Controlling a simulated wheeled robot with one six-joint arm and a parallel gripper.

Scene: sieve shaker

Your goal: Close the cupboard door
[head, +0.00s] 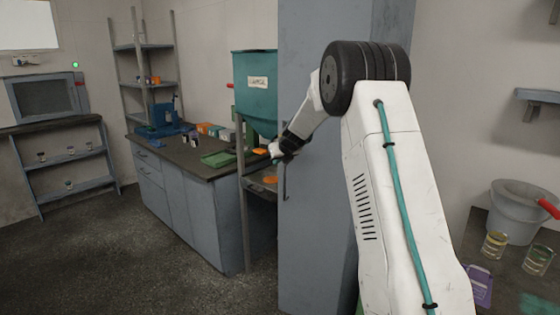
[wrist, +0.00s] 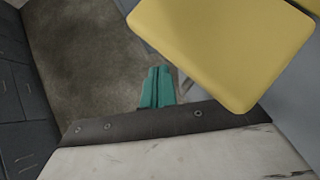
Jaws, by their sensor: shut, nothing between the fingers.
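The tall blue-grey cupboard (head: 318,230) stands in the middle of the head view, partly behind my arm. Its large flat face has an upright handle (head: 285,182) near the left edge. I cannot tell how far the door stands open. My gripper (head: 274,150) is at the left edge of this face, above the handle; whether it touches is unclear. In the wrist view its teal fingers (wrist: 158,88) are together with nothing between them. A blue-grey surface (wrist: 296,105) fills the right side there, probably part of the cupboard.
A yellow flat block (wrist: 222,45) looms close in the wrist view. Left of the cupboard are a teal hopper (head: 255,85) on a stand and a grey bench (head: 185,205). A side table at right holds a grey bucket (head: 515,222) and jars. The floor (head: 90,260) at left is clear.

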